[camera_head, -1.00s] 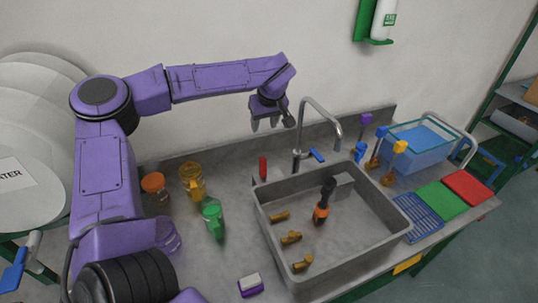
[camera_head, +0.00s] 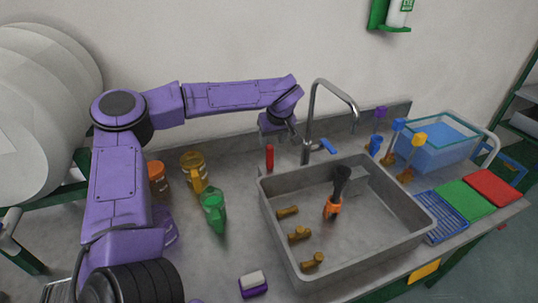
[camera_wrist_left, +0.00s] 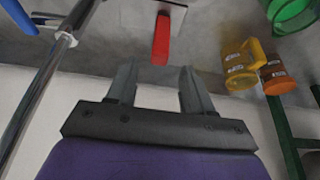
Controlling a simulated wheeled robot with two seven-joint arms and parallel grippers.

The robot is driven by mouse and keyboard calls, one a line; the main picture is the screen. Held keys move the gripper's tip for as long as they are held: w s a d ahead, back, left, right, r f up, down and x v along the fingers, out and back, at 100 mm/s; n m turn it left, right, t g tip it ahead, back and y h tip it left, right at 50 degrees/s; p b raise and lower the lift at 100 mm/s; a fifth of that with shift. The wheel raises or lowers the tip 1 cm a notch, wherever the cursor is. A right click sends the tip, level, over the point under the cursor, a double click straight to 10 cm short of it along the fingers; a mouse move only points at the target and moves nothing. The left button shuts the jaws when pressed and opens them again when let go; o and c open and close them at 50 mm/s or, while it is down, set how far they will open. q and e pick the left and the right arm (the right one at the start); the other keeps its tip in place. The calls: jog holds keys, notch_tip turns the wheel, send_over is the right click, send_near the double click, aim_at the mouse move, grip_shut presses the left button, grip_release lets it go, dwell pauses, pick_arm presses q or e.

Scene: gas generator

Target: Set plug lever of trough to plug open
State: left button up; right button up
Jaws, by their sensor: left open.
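The plug lever is the small red upright lever (camera_head: 269,157) at the back left corner of the grey trough (camera_head: 283,243). It also shows in the left wrist view (camera_wrist_left: 161,40), a little beyond my fingertips and in line with the gap between them. My left gripper (camera_head: 277,140) is open and empty, just above the red lever in the head view. In the left wrist view its two fingers (camera_wrist_left: 157,75) stand apart with nothing between them. My right gripper is not in view.
The tall metal tap (camera_head: 310,115) with a blue handle (camera_head: 328,146) stands close to the right of the gripper. Orange, yellow and green containers (camera_head: 213,210) stand left of the trough. A black and orange tool (camera_head: 336,195) and several brass fittings lie in the trough.

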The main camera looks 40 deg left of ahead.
aim_at(270, 147)
pick_arm(q)
jog(key=p+x, duration=0.1)
jog(key=x, duration=0.7)
jog(key=shift+a+f, duration=0.1)
jog(key=shift+f, duration=0.05)
jog(key=shift+w, duration=0.1)
grip_shut()
